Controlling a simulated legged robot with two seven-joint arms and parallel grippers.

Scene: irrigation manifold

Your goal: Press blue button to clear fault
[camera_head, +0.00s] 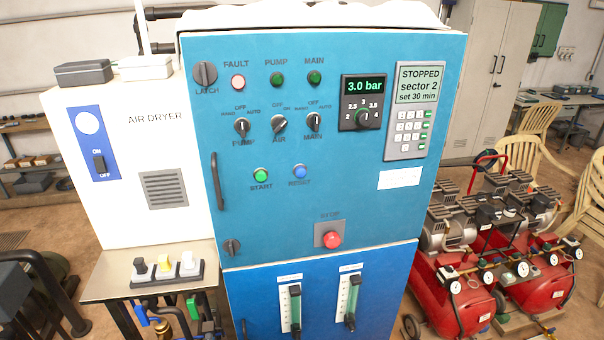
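The blue button (300,171) sits on the front of the blue control cabinet (350,205), above a label that reads RESET. It is right of the green START button (261,175) and nothing covers it. The FAULT lamp (238,82) at the upper left of the panel looks pale pink. The display (419,85) reads STOPPED, sector 2, set 30 min. I make out neither of my grippers in the head view.
A red STOP button (332,240) sits low on the panel. Selector knobs (279,123) and a pressure dial (363,116) are above the blue button. The white air dryer (130,190) stands left; red compressors (450,295) stand right. A black handle (217,182) sticks out at the cabinet's left edge.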

